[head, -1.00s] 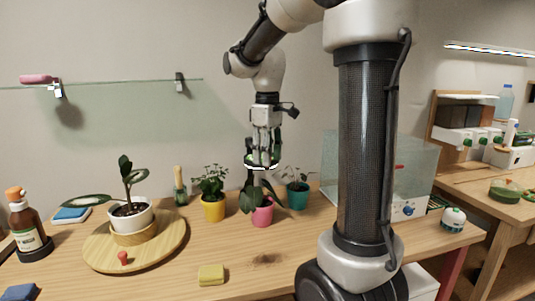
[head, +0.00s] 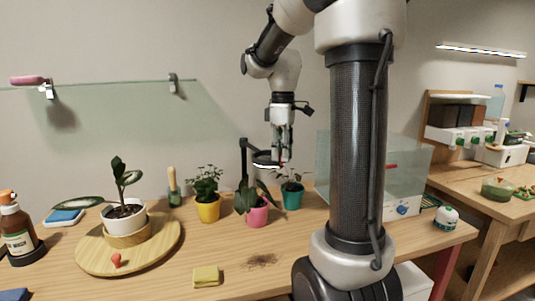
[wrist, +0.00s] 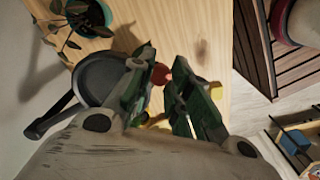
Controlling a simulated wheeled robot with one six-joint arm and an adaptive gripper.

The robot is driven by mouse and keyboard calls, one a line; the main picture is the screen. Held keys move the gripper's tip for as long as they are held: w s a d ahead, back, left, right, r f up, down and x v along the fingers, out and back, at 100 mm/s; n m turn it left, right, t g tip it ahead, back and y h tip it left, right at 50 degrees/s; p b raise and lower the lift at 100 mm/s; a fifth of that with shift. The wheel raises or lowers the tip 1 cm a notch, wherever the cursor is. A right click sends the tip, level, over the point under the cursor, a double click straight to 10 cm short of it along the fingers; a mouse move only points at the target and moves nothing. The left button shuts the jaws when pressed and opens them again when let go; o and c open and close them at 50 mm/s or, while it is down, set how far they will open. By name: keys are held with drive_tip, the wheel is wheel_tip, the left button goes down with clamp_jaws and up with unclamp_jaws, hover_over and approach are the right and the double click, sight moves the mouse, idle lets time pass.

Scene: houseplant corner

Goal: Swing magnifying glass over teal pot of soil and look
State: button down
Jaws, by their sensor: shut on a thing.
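The magnifying glass is a dark round rim with a pale lower edge (head: 264,165) on a jointed dark arm (head: 243,147), held above the pots. In the wrist view its dark disc (wrist: 100,78) lies left of my fingers. My gripper (head: 281,158) is shut on a small red knob (wrist: 160,74) at the rim's right side. The teal pot (head: 292,198), with a leafy plant, stands below and right of the rim. It also shows at the top left of the wrist view (wrist: 106,14), beside the disc, not under it. Its soil is mostly hidden by leaves.
A pink pot (head: 257,216) and a yellow pot (head: 208,211) stand left of the teal pot. A glass tank (head: 400,165) is to the right. A yellow sponge (head: 206,276) and spilled soil (head: 262,261) lie in front. A white pot on a round board (head: 160,249) is at left.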

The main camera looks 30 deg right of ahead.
drive_tip(key=w+d+n, duration=0.2)
drive_tip(key=d+n, duration=0.1)
drive_tip(key=d, duration=0.5)
drive_tip(key=w+d+n, duration=0.1)
drive_tip(key=d+n, duration=0.3)
drive_tip(key=d, duration=0.5)
drive_tip(key=shift+w, duration=0.4)
drive_tip(key=shift+d, duration=0.1)
drive_tip(key=c, duration=1.3)
unclamp_jaws()
wheel_tip(320, 180, up, 12)
